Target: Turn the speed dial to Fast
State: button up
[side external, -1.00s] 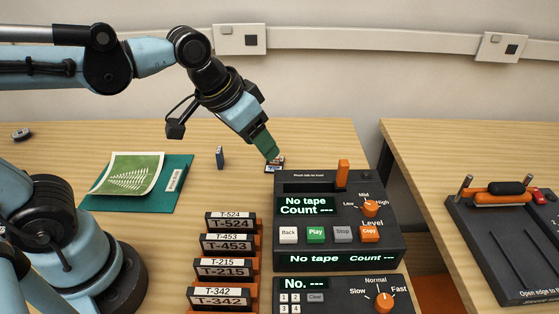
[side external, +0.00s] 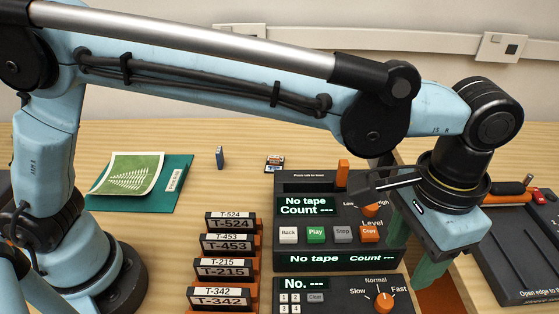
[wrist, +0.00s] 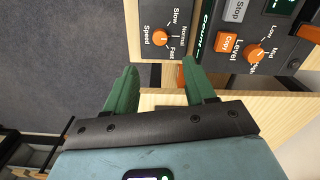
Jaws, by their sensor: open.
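The orange speed dial (side external: 384,301) is on the dark lower panel at the front, with Slow, Normal and Fast printed around it. Its mark appears to point near Normal, but it is small. In the wrist view the dial (wrist: 162,39) lies ahead of the gap between my fingers, beside the word Speed. My gripper (side external: 413,258) is open, with green fingers, to the right of the panels near the table edge. In the wrist view my gripper (wrist: 160,68) is empty and apart from the dial.
The upper panel (side external: 290,235) has buttons and an orange Level dial (wrist: 256,52), partly hidden by my arm in the side view. Labelled tapes (side external: 228,246) stand left of the panels. Another table with a dark device (side external: 510,260) is at the right, across a gap.

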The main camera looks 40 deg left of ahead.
aim_at(385, 301)
notch_tip(385, 301, down, 12)
jog(key=shift+f, duration=0.1)
dwell(0.5)
grip_shut()
